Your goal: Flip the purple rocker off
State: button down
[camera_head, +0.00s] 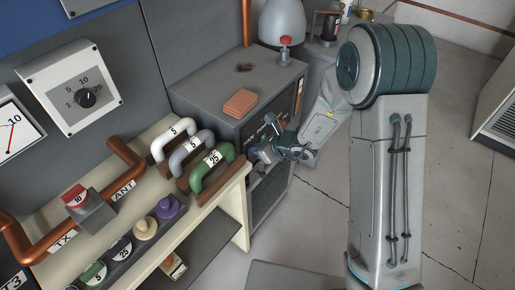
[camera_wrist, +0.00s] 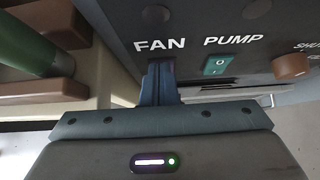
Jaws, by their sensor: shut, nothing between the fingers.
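My gripper (camera_wrist: 160,68) is shut with nothing between its fingers. In the wrist view its fingertips are at the dark panel just under the FAN label. A small dark purplish patch, likely the purple rocker (camera_wrist: 164,61), shows at the fingertips and is mostly hidden by them. I cannot tell whether they touch it or which way it is tilted. In the head view my gripper (camera_head: 257,154) is at the front of the grey cabinet (camera_head: 222,105), and the rocker cannot be made out.
A teal rocker (camera_wrist: 218,66) under PUMP is just right of the fingers, with an orange-brown knob (camera_wrist: 291,66) further right. A green handle (camera_head: 211,168) on the cream bench (camera_head: 233,190) is close to my gripper's left. Open floor (camera_head: 318,205) lies in front of the cabinet.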

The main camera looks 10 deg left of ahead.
jog(key=v, duration=1.3)
jog(key=shift+d, duration=0.2)
jog(key=shift+f, duration=0.1)
jog(key=s+d+r+n+g+h, duration=0.15)
jog(key=s+d+r+n, duration=0.25)
jog(key=s+r+n, duration=0.6)
jog(key=s+d+r+n+h, duration=0.1)
jog(key=s+d+n+h, duration=0.2)
jog(key=d+n, duration=0.3)
jog(key=s+d+r+n+h, duration=0.1)
jog(key=s+d+n+h, duration=0.2)
jog(key=d+n, duration=0.4)
jog(key=shift+s+d+h, duration=0.4)
jog(key=shift+d+h, duration=0.25)
jog(key=shift+d, duration=0.45)
